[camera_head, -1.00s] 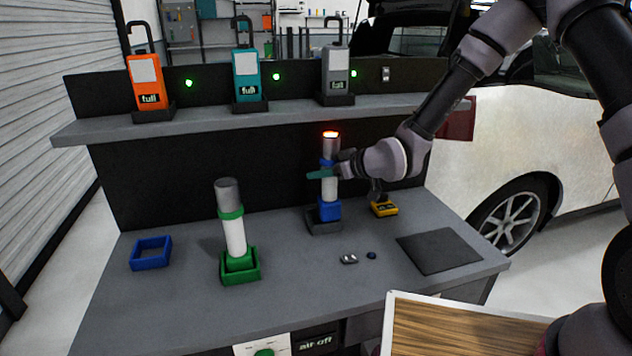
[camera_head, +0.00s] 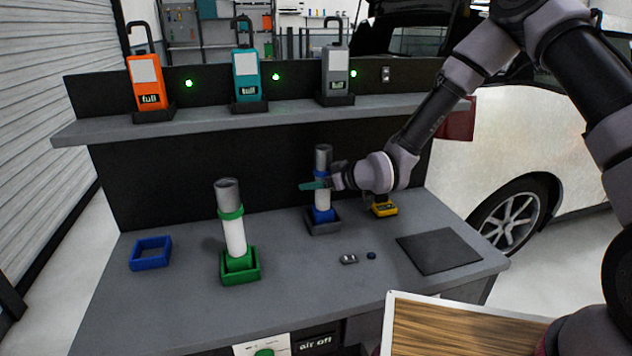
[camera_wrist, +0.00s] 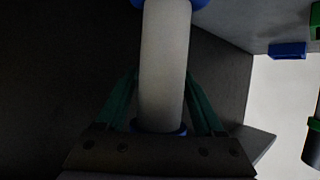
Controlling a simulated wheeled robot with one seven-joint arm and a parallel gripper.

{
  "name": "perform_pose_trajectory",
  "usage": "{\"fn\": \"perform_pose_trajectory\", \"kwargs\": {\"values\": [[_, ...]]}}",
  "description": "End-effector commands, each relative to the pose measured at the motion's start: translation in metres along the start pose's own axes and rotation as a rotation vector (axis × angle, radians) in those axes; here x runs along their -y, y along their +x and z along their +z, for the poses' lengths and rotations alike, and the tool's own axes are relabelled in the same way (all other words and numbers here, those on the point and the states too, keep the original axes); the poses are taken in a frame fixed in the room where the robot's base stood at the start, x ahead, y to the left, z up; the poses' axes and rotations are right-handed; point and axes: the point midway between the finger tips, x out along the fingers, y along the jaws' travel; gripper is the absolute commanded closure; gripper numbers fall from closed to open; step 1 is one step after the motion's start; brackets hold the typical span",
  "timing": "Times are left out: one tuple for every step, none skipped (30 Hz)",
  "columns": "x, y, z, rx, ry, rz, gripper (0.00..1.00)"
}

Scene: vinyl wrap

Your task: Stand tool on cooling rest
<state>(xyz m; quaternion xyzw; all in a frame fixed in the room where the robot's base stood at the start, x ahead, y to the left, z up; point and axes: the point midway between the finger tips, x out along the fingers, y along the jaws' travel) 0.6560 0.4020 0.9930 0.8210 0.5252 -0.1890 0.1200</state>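The tool with blue bands (camera_head: 322,200) is a white cylinder with a grey top. It stands about upright, its blue lower end inside the low dark grey square rest (camera_head: 322,228) at the back of the bench. My gripper (camera_head: 314,185) reaches in from the right with its green fingers at the tool's middle. In the wrist view, the fingers (camera_wrist: 162,85) lie against both sides of the white tube (camera_wrist: 164,60). The gripper looks shut on it. Whether the tool's foot touches the rest's floor is hidden.
A green-banded tool (camera_head: 233,230) stands in a green holder (camera_head: 240,275) front left. An empty blue frame (camera_head: 150,253) lies farther left. A yellow device (camera_head: 384,208), small parts (camera_head: 349,259) and a dark mat (camera_head: 439,251) are to the right. A shelf (camera_head: 215,115) runs above.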

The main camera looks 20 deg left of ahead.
Motion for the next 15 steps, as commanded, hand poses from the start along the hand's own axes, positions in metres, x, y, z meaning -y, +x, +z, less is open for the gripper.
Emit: {"fn": "perform_pose_trajectory", "kwargs": {"values": [[0.0,0.0,0.0,0.0,0.0,0.0,0.19],[0.0,0.0,0.0,0.0,0.0,0.0,0.19],[0.0,0.0,0.0,0.0,0.0,0.0,0.19],[0.0,0.0,0.0,0.0,0.0,0.0,0.19],[0.0,0.0,0.0,0.0,0.0,0.0,0.19],[0.0,0.0,0.0,0.0,0.0,0.0,0.19],[0.0,0.0,0.0,0.0,0.0,0.0,0.19],[0.0,0.0,0.0,0.0,0.0,0.0,0.19],[0.0,0.0,-0.001,-0.001,0.0,0.0,0.19],[0.0,-0.001,-0.002,-0.001,0.0,0.0,0.19],[0.0,-0.001,-0.003,-0.001,-0.001,0.001,0.19],[-0.001,-0.004,-0.003,-0.001,-0.001,0.001,0.19],[-0.001,-0.007,-0.003,-0.001,-0.001,0.001,0.19],[-0.001,-0.011,-0.003,0.0,-0.001,0.001,0.19],[-0.001,-0.017,-0.003,0.0,-0.002,0.001,0.19]]}}
